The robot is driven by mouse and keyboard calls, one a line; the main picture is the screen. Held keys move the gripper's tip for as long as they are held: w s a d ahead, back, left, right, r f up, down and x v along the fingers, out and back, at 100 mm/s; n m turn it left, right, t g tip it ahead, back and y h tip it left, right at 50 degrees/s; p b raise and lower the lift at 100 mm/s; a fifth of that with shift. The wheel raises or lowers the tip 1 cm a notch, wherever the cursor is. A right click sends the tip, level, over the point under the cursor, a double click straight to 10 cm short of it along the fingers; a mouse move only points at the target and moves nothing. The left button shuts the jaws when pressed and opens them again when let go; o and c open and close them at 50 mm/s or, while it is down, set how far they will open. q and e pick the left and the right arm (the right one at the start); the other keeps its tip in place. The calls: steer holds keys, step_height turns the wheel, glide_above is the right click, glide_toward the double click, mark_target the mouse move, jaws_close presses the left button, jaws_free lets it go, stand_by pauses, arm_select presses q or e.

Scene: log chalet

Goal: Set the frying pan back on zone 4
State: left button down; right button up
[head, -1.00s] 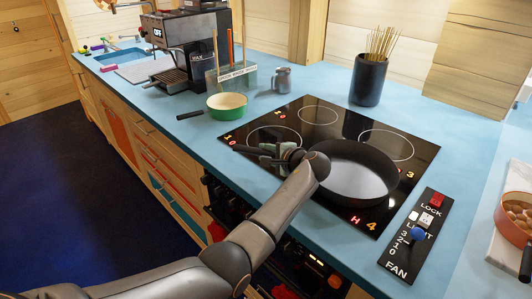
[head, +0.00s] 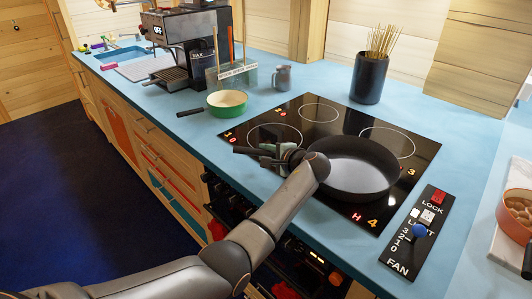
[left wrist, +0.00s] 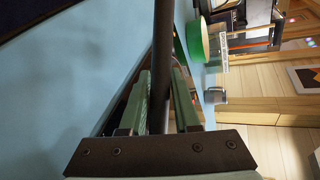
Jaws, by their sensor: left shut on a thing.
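The black frying pan (head: 352,182) is over the front right of the black cooktop (head: 345,118), near the red H and orange 4 label (head: 365,220). Its base hides zone 4's ring. It looks about level; whether it touches the glass I cannot tell. Its handle (head: 243,150) points left. My left gripper (head: 280,152) is shut on this handle, beside the pan's left wall. In the left wrist view the dark handle (left wrist: 163,45) runs between the green fingers of my left gripper (left wrist: 164,90). My right gripper is not in view.
A small green pan (head: 228,104) stands left of the cooktop. A metal mug (head: 282,77) and a dark pot of sticks (head: 368,80) stand behind. A control panel (head: 418,235) lies to the right. Zone 3's ring (head: 388,131) and the back ring (head: 318,104) are bare.

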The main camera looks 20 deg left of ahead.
arm_select(q)
steer(key=shift+f, duration=0.25)
